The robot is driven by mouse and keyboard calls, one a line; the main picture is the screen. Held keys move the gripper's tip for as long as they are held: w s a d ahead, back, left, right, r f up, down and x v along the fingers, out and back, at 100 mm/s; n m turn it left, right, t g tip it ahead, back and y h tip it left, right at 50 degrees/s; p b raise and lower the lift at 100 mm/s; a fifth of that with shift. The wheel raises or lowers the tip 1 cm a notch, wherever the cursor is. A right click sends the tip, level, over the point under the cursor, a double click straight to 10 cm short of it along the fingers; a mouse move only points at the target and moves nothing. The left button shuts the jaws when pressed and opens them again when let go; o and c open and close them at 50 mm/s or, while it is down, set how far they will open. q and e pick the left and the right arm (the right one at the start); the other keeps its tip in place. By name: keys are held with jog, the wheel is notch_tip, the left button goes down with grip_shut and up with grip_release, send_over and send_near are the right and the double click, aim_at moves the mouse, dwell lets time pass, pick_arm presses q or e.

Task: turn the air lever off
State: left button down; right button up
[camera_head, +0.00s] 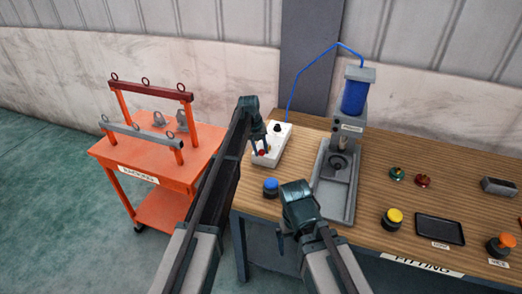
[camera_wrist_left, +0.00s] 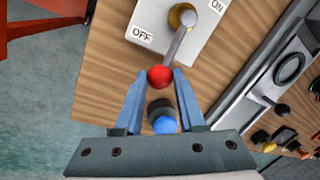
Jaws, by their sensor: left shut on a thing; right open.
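The air lever is a metal arm (camera_wrist_left: 178,43) on a brass pivot (camera_wrist_left: 183,17), with a red ball knob (camera_wrist_left: 160,77) at its end. It sits on a white box (camera_wrist_left: 158,18) marked OFF and ON; the box also shows in the head view (camera_head: 278,140). The lever points down-left in the left wrist view, close to the OFF label (camera_wrist_left: 141,35) and away from the ON label (camera_wrist_left: 217,5). My left gripper (camera_wrist_left: 160,76) is shut on the red knob, one finger on each side. My right gripper (camera_head: 283,238) is open and empty near the table's front; its fingertips are hard to make out.
A blue-topped button (camera_head: 270,188) stands on the table in front of the box. The press with a blue cylinder (camera_head: 354,97) and its grey base stands right of it. An orange cart (camera_head: 125,163) is at left. Buttons and a black tray (camera_head: 439,229) lie at right.

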pick_arm(q)
jog(key=shift+a, duration=0.1)
jog(key=c, duration=0.5)
grip_release()
jog(key=shift+r, duration=0.15)
jog(key=shift+r+p, duration=0.55)
jog(key=shift+p, duration=0.15)
notch_tip(320, 180, up, 12)
jog(key=a+p, duration=0.2)
jog(key=p, duration=1)
jog(key=shift+s+a, duration=0.25)
jog(key=shift+s, duration=0.1)
jog(key=f+b, duration=0.4)
jog(key=d+f+b, duration=0.1)
jog(key=f+b, duration=0.3)
jog(key=d+f+b, duration=0.1)
jog(key=f+b, duration=0.3)
jog(key=shift+w+d+f+b, duration=0.25)
jog(key=shift+w+f+b, duration=0.15)
